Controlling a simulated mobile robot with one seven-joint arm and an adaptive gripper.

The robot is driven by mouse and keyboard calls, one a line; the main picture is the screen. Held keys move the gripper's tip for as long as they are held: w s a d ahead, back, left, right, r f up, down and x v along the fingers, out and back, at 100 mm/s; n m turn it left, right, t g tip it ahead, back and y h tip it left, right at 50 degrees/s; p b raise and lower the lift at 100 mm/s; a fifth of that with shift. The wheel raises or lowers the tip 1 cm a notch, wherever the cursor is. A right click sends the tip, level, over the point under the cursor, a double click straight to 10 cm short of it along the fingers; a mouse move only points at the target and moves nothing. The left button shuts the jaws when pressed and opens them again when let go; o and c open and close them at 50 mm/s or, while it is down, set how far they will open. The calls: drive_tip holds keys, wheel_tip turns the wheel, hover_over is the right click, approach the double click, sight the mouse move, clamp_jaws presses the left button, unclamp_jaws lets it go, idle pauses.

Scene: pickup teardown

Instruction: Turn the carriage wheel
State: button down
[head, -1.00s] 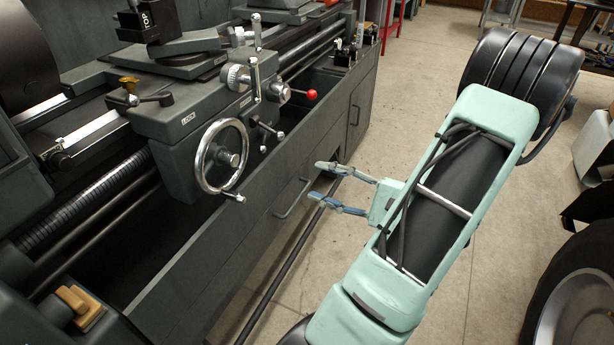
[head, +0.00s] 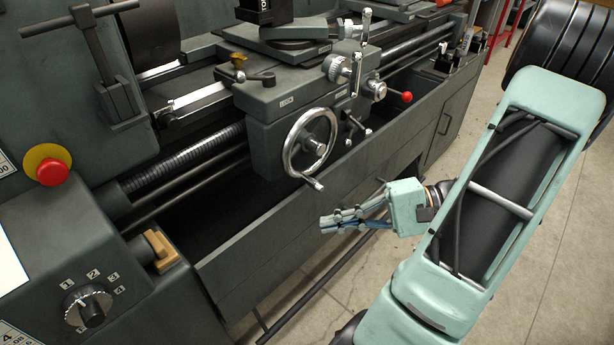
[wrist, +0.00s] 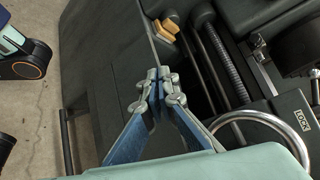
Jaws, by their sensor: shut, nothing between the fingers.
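The carriage wheel (head: 292,150) is a chrome handwheel on the front of the lathe's dark grey carriage (head: 270,98). Its small crank handle (head: 317,185) sticks out at the lower right of the rim. In the wrist view part of the wheel's rim (wrist: 262,117) shows at the lower right, partly cut off by my gripper body. My gripper (head: 322,225) is in front of the lathe's lower panel, below and slightly right of the wheel, apart from it. Its blue-grey fingers are closed together and empty, as the wrist view also shows (wrist: 157,73).
Levers (head: 360,45) and a red-knobbed lever (head: 406,97) stick out right of the wheel. A red stop button (head: 52,172) and a selector knob (head: 90,308) are on the left. A long rod (head: 320,283) runs low along the front. Open floor (head: 510,270) lies at right.

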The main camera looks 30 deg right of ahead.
drive_tip(key=s+a+f+n+g+h+p, duration=0.1)
drive_tip(key=s+a+f+n+g+h, duration=0.15)
drive_tip(key=s+a+n+g, duration=0.55)
drive_tip(key=w+d+r+n+g+h+p, duration=0.2)
drive_tip(key=w+d+n+g+h+p, duration=0.3)
drive_tip(key=n+h, duration=0.85)
drive_tip(key=w+a+r+n+t+h+b, duration=0.1)
drive_tip(key=w+a+r+n+t+h, duration=0.15)
drive_tip(key=w+r+n+t, duration=0.4)
drive_tip(key=w+a+r+n+t+h, duration=0.1)
drive_tip(key=w+a+n+t+h, duration=0.15)
drive_tip(key=w, duration=0.75)
drive_tip(key=b, duration=0.4)
approach(311, 185)
drive_tip(key=s+a+f+x, duration=0.1)
drive_tip(key=x, duration=0.4)
drive_tip(key=shift+w+d+f+m, duration=0.1)
drive_tip(key=shift+w+d+m, duration=0.05)
drive_tip(key=shift+w+d, duration=0.25)
drive_tip(key=shift+w+d+f+m, duration=0.1)
drive_tip(key=shift+w+d, duration=0.15)
drive_tip(key=shift+d, duration=0.25)
